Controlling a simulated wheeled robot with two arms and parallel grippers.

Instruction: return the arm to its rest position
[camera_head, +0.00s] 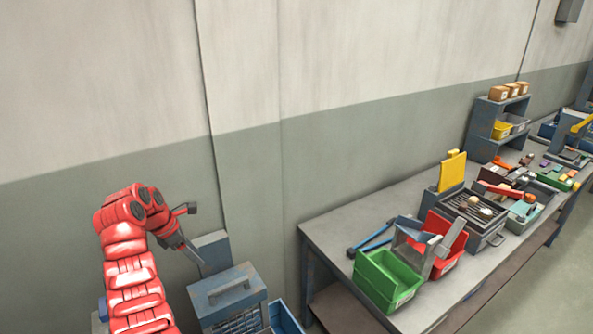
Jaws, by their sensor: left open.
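My left arm is red and comes up from the lower left, bent at the top. My left gripper (190,233) is grey, open and empty, with its fingers above and beside a blue-grey toolbox (229,290). I cannot tell whether a fingertip touches the box behind it. My right gripper is not in view.
A grey workbench (335,232) stands along the wall at right. It holds a green bin (388,282), a red bin (446,262), a grill-like heater (470,210) and a shelf unit (484,128). A blue bin (284,318) sits beside the toolbox. Open floor shows at far right.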

